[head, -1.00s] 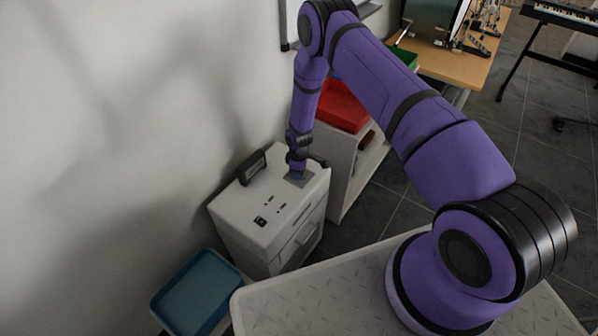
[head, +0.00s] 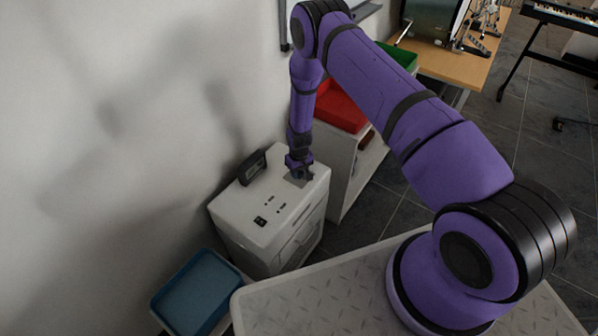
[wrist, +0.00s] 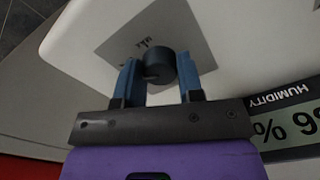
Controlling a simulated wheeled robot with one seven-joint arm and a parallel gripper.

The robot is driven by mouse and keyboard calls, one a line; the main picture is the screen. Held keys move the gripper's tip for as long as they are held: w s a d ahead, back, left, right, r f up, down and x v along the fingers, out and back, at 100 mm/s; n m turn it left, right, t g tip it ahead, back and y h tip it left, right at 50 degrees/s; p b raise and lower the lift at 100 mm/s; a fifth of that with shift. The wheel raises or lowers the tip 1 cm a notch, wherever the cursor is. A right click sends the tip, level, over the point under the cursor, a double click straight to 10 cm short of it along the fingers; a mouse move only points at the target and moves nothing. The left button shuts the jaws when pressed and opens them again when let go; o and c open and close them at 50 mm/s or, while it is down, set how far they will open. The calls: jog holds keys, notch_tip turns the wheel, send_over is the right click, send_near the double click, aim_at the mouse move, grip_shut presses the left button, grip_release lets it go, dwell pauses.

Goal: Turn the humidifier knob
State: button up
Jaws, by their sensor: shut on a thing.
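The humidifier (head: 250,232) is a white box-shaped unit by the wall in the head view. Its knob (wrist: 160,64) is a dark round cylinder on a grey square plate (wrist: 197,34) in the wrist view. My gripper (wrist: 160,78) is shut on the knob, with one blue finger on each side of it. In the head view my gripper (head: 300,176) points down at the far right of the humidifier's top, and the knob is hidden there. A black display (head: 252,167) stands at the back edge of the top; part of it, reading HUMIDITY, shows in the wrist view (wrist: 288,120).
A blue tray (head: 191,309) is at the front left of the humidifier. A white shelf (head: 347,172) with a red bin (head: 341,108) stands close on its right. Small dark switches (head: 260,221) are on the humidifier's near top. Grey floor (head: 372,210) is clear at right.

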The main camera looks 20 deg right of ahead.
jog(key=shift+m, duration=0.6)
jog(key=o, duration=0.9)
notch_tip(320, 180, up, 11)
jog(key=shift+f, duration=0.1)
dwell(0.5)
